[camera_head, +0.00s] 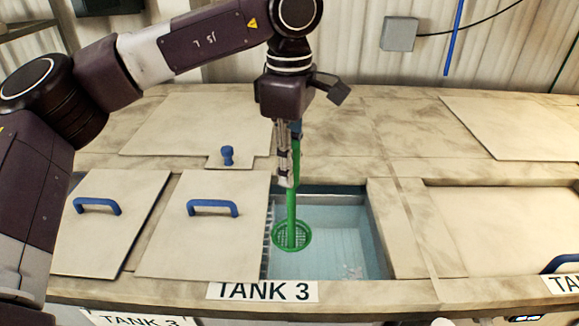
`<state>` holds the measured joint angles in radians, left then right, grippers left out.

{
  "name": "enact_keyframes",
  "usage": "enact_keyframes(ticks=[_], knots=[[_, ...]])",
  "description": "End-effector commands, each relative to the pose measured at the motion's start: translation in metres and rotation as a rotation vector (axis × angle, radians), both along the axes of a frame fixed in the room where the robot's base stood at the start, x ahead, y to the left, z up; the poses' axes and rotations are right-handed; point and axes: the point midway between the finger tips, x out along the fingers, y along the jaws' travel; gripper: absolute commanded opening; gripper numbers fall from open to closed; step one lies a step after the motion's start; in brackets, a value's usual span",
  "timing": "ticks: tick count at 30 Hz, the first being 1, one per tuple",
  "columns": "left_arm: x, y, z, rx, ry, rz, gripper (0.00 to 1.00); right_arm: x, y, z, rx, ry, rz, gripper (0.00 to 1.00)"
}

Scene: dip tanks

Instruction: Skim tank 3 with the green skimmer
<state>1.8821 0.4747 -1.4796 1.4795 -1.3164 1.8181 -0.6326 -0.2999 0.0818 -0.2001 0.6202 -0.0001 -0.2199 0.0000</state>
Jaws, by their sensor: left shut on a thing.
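The green skimmer (291,234) hangs upright, its round mesh head down inside the opening of tank 3 (335,225). My left gripper (287,170) points down above the opening's back left part and is shut on the skimmer's handle. Pale blue liquid fills the opening, with some small whitish bits near the front right. I cannot tell whether the mesh head touches the liquid. The tank 3 label (262,291) is on the front edge. My right gripper is not in view.
A lid with a blue handle (212,208) lies left of the opening, and another lid (100,215) lies further left. A blue knob (227,155) stands behind. A covered tank (500,225) is on the right. A grey box (399,34) is on the back wall.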

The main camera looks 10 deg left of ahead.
Motion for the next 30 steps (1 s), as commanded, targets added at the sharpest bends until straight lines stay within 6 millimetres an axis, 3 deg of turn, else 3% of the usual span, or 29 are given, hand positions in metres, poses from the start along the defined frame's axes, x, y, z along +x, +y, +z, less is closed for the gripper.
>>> enact_keyframes(ticks=[8, 30], knots=[[-0.002, 0.000, -0.025, 0.000, 0.001, -0.002, 0.00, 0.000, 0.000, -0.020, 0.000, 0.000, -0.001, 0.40], [-0.002, -0.001, -0.138, -0.001, 0.001, -0.002, 0.00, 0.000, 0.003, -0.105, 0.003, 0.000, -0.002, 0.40]])
